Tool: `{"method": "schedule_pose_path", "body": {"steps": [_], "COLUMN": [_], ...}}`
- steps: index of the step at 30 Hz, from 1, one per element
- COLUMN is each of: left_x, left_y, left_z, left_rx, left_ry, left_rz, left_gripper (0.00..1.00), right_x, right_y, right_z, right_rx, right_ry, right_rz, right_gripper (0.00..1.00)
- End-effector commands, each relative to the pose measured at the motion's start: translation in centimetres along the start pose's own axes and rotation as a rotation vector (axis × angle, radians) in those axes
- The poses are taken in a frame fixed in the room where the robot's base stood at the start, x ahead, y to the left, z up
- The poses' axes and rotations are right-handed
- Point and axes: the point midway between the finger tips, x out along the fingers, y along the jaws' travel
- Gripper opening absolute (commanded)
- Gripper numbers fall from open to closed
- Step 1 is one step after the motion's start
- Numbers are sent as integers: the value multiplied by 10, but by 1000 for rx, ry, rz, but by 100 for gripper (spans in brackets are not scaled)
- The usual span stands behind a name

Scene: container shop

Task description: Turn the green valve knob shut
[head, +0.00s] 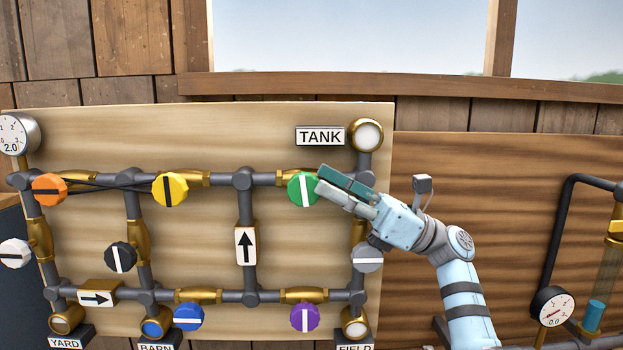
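The green valve knob (302,190) sits on the upper pipe run, below and left of the TANK label. Its white bar stands upright, across the horizontal pipe. My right gripper (320,178) comes in from the right, with its fingertips at the knob's right edge. The fingers lie close together in this view, and I cannot tell whether they touch the knob or how far apart they are. The knob's right edge is partly behind the fingertips. My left gripper is not in view.
Other knobs share the board: orange (49,189), yellow (170,190), black (121,257), white (15,253), blue (188,317), purple (304,317) and grey (367,258). The grey one sits just below my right gripper. A second board (470,180) with a gauge (553,307) stands right.

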Motion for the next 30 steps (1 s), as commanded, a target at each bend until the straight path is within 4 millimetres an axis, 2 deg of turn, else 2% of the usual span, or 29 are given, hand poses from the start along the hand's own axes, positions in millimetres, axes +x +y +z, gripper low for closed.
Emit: {"method": "schedule_pose_path", "body": {"steps": [3, 6, 9, 17, 18, 20, 22, 26, 30], "left_x": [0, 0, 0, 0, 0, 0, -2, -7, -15], "left_y": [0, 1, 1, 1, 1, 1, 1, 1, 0], "left_z": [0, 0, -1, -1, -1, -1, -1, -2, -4], "left_rx": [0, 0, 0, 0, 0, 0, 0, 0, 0], "left_ry": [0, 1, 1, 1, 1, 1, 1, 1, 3], "left_rz": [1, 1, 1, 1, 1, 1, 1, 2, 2], "left_gripper": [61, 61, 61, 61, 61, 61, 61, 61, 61], "right_x": [-36, -60, -75, -81, -81, -81, -80, -85, -97], "right_y": [-1, -1, -1, 0, 0, 0, 0, 0, 1], "right_z": [0, 0, -1, 0, 0, 0, 5, 24, 54], "right_rx": [1, 2, 2, 1, 1, 0, -7, -41, -107], "right_ry": [2, 1, 1, 0, 0, 0, 2, 17, 66], "right_rz": [-4, -4, -2, 1, 1, 1, 1, -16, -50], "right_gripper": [35, 35, 35, 35, 33, 24, 23, 23, 23]}}
